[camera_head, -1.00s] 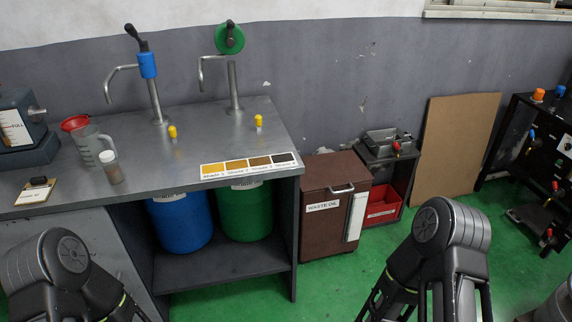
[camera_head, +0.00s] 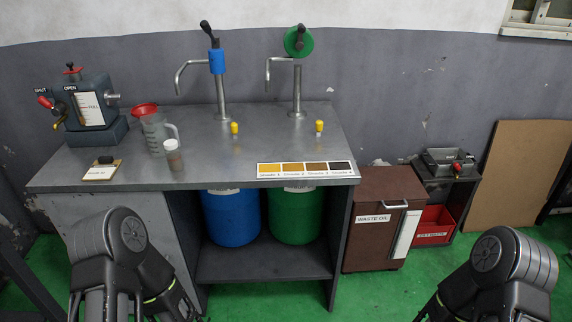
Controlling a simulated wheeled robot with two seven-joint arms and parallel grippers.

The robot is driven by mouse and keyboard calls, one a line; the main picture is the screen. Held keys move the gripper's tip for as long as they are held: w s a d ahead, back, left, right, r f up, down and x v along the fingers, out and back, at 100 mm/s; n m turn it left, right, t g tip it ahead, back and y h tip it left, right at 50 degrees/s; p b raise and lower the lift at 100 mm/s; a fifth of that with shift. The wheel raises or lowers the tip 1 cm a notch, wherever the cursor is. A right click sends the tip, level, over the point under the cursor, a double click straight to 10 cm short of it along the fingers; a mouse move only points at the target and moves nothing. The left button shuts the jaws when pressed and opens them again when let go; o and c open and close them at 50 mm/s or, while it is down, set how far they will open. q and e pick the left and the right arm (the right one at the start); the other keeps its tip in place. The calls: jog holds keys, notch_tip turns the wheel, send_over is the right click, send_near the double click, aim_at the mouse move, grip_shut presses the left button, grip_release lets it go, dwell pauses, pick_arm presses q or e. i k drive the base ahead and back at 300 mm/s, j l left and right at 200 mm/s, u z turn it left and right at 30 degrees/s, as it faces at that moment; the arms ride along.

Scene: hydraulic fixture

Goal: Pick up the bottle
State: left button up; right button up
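A small clear bottle (camera_head: 173,155) with a light grey cap and brown contents stands upright near the front of the metal workbench (camera_head: 230,160). It is just in front of a clear measuring jug (camera_head: 157,132) with a red funnel (camera_head: 144,109) on top. My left arm comes in at the lower left, below and in front of the bench, well away from the bottle. My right arm is at the lower right, in front of the waste cabinet. Neither gripper's fingers can be seen.
Two pump taps, blue-collared (camera_head: 217,62) and green (camera_head: 298,42), rise from the bench's back. A test unit (camera_head: 92,105) and a small labelled board (camera_head: 101,171) are at left. Blue (camera_head: 232,217) and green (camera_head: 293,215) drums stand below. A brown waste oil cabinet (camera_head: 385,190) is to the right.

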aim_at(173, 157)
jog(key=i+j+z, duration=0.15)
jog(key=j+z, duration=0.25)
jog(key=j, duration=0.55)
jog(key=j+z, duration=0.45)
jog(key=j, duration=0.5)
